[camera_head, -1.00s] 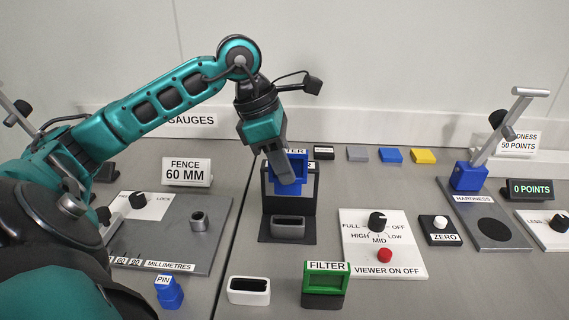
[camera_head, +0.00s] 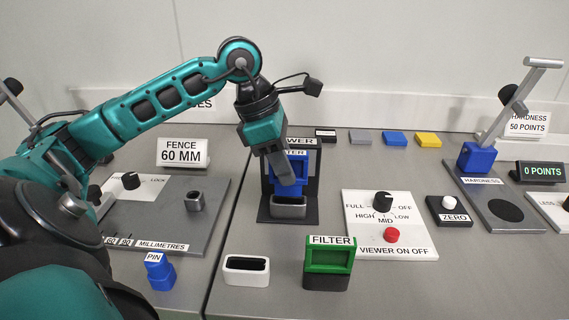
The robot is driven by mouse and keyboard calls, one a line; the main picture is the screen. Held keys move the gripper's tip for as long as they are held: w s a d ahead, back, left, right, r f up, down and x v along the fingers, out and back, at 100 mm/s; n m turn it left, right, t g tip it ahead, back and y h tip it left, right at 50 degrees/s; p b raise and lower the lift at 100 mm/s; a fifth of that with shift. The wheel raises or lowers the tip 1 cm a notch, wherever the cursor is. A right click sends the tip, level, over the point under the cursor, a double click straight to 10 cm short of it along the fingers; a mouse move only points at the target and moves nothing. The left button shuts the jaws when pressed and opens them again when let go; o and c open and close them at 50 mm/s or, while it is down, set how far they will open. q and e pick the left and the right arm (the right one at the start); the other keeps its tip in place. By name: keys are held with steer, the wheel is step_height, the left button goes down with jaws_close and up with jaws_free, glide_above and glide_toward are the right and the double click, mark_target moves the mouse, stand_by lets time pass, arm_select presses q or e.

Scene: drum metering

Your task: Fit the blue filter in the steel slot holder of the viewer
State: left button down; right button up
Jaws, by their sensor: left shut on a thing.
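The blue filter (camera_head: 300,171) is upright in front of the black viewer stand (camera_head: 314,187). My left gripper (camera_head: 285,180) reaches down from above and is shut on it, covering part of its face. The steel slot holder (camera_head: 285,210) sits on the stand's base directly below the filter. The filter's lower end meets the top of the holder, and the slot opening does not show. I cannot tell how deep the filter sits in it. My right gripper is not in view.
A green filter (camera_head: 330,258) in a dark holder and an empty white slot holder (camera_head: 246,269) stand in front. The viewer's switch panel (camera_head: 412,242) is to the right. A blue pin (camera_head: 160,272) stands at the front left. Several coloured blocks lie along the back.

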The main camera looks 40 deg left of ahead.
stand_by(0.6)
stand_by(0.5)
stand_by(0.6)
arm_select(q)
steer(key=shift+f+b, duration=0.15)
steer(key=shift+b, duration=0.15)
steer(key=shift+f+b, duration=0.3)
steer(key=shift+f, duration=0.05)
steer(key=shift+f+b, duration=0.5)
steer(key=shift+f, duration=0.1)
steer(key=shift+f+b, duration=0.4)
steer(key=shift+b, duration=0.05)
steer(key=shift+f+b, duration=0.45)
steer(key=shift+f, duration=0.1)
